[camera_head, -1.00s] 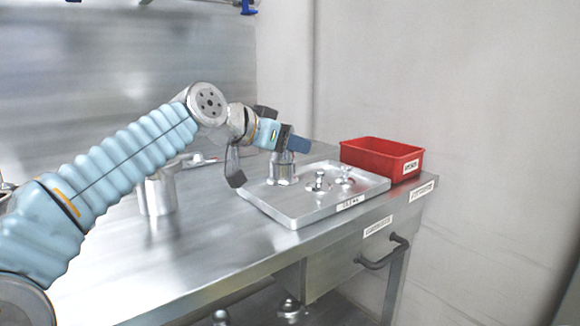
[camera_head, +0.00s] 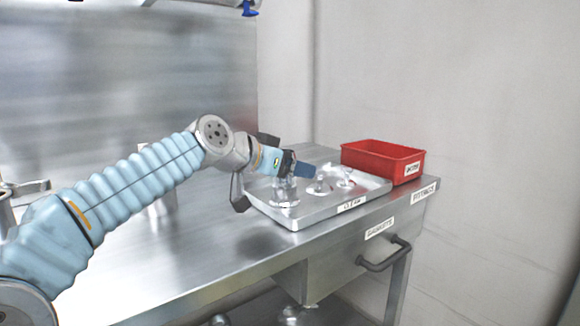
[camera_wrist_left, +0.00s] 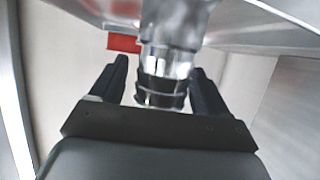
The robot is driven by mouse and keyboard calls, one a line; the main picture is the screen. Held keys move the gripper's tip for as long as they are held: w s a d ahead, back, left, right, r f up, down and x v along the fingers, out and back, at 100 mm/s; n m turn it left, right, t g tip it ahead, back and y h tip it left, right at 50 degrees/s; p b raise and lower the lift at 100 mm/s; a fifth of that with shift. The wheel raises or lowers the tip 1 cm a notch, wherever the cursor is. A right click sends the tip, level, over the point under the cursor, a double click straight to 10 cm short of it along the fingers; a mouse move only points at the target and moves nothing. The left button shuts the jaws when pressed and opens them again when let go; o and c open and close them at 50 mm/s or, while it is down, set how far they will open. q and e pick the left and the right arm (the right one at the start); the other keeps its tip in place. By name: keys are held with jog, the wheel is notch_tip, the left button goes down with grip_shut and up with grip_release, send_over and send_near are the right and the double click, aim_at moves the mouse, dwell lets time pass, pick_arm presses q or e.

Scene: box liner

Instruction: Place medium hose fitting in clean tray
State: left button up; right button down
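The clean tray (camera_head: 262,206) is a shallow metal tray on the bench. My left gripper (camera_head: 292,170) reaches over its left part. A shiny metal fitting (camera_head: 284,192), which I take for the medium hose fitting, stands upright in the tray under the gripper. In the left wrist view the fitting (camera_wrist_left: 163,78) is between the two dark fingers of my gripper (camera_wrist_left: 162,85). A gap shows between it and the left finger; the right finger is close to it. The fingers look open around it. My right gripper is out of view.
Two other metal fittings stand in the tray, one (camera_head: 319,184) near the middle and one (camera_head: 345,179) to the right. A red bin (camera_head: 384,160) stands behind the tray's right end. A drawer (camera_head: 350,262) with a handle is below the bench edge.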

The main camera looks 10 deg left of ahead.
pick_arm(q)
jog(key=shift+r, duration=0.25)
jog(key=v, duration=1.2)
jog(key=shift+f, duration=0.1)
dwell(0.8)
